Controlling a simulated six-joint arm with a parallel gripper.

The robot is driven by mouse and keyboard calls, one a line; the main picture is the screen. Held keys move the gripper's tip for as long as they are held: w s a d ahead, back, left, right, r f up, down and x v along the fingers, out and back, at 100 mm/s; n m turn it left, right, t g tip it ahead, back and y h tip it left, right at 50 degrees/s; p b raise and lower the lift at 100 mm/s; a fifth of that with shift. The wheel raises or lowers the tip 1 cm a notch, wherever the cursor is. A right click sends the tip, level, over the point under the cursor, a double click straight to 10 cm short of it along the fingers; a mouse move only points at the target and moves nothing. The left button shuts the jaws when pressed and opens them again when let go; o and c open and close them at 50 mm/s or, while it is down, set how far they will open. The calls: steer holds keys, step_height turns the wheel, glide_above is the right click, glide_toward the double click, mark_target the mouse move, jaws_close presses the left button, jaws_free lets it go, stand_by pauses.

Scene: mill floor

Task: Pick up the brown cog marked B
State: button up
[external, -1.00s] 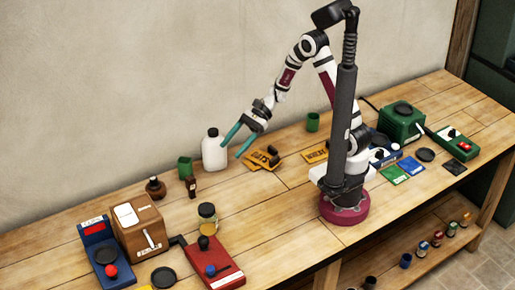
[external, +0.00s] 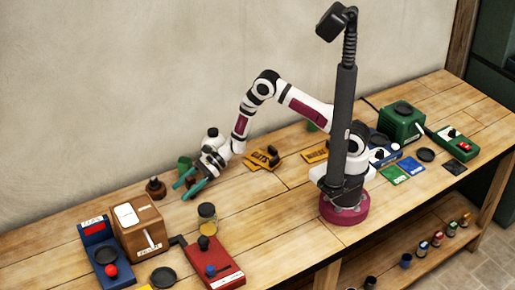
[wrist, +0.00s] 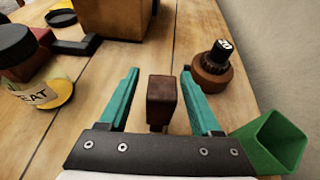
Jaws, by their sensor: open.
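My gripper (wrist: 160,93) is open, its two teal fingers on either side of an upright dark brown block (wrist: 160,100) in the wrist view. There is a gap on each side, and no letter shows on the block. A round brown piece with a black knob (wrist: 212,72) stands beyond the right finger; its pale top mark is too small to read for sure. In the external view this round piece (external: 155,189) is left of my gripper (external: 185,187), which hides most of the block. I cannot tell which brown piece bears the B.
A green open container (wrist: 275,140) is close to the right finger. The jar (external: 207,216), red device (external: 214,262) and brown box (external: 138,230) stand nearby.

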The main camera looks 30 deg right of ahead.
steer(key=shift+a, duration=0.15)
jaws_close()
stand_by(0.4)
